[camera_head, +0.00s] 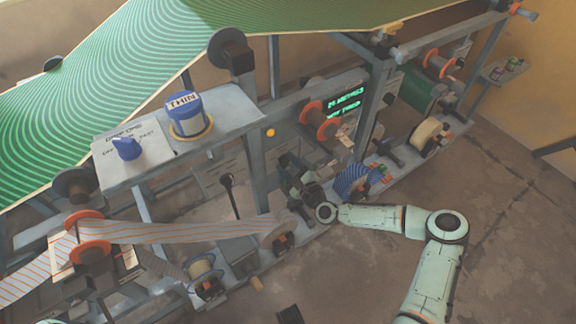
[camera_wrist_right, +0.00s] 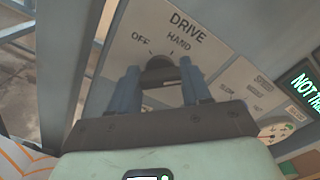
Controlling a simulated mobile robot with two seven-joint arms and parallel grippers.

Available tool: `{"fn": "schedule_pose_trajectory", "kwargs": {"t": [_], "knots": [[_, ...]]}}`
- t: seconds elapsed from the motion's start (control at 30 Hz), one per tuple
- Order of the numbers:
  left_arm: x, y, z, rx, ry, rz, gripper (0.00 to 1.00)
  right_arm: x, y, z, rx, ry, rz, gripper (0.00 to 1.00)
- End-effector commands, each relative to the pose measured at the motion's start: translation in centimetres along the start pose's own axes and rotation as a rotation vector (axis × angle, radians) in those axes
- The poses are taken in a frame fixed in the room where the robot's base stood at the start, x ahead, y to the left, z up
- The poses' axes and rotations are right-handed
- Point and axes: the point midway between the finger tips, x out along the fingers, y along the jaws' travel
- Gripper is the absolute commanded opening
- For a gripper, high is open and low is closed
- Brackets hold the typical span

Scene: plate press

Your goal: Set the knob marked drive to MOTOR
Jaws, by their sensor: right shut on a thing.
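The drive panel (camera_wrist_right: 212,25) fills the upper middle of the right wrist view. It is marked DRIVE, with OFF at upper left and HAND at top; no MOTOR mark shows, as my gripper covers the lower part. The dark drive knob (camera_wrist_right: 159,68) sits below HAND, between the blue-grey fingers of my right gripper (camera_wrist_right: 160,86), which is shut on it. Which way the knob points is hard to tell. In the head view my right gripper (camera_head: 294,178) is at the machine's middle, and the knob is hidden there. My left gripper is not in view.
A green-lettered display (camera_head: 345,104) stands behind, to the right of my gripper. A blue knob (camera_head: 126,148) and a THIN-marked blue-topped drum (camera_head: 186,113) are on the upper left shelf. An orange-striped web (camera_head: 190,231) runs across the lower left. Floor at right is clear.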

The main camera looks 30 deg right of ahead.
Motion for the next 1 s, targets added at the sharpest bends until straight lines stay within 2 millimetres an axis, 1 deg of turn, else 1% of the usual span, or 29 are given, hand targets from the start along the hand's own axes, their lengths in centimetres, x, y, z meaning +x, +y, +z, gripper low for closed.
{"fn": "schedule_pose_trajectory", "kwargs": {"t": [0.2,0.4,0.97,1.0], "knots": [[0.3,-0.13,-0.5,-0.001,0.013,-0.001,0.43,0.04,-0.21,-0.05,0.131,0.0,-0.005,0.17],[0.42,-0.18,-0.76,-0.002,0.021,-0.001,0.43,0.07,-0.27,0.01,0.197,-0.001,-0.006,0.17],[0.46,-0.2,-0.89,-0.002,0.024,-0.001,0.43,0.08,-0.3,0.08,0.228,-0.001,-0.005,0.17],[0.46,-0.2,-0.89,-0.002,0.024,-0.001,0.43,0.08,-0.3,0.08,0.228,-0.001,-0.005,0.54]]}}
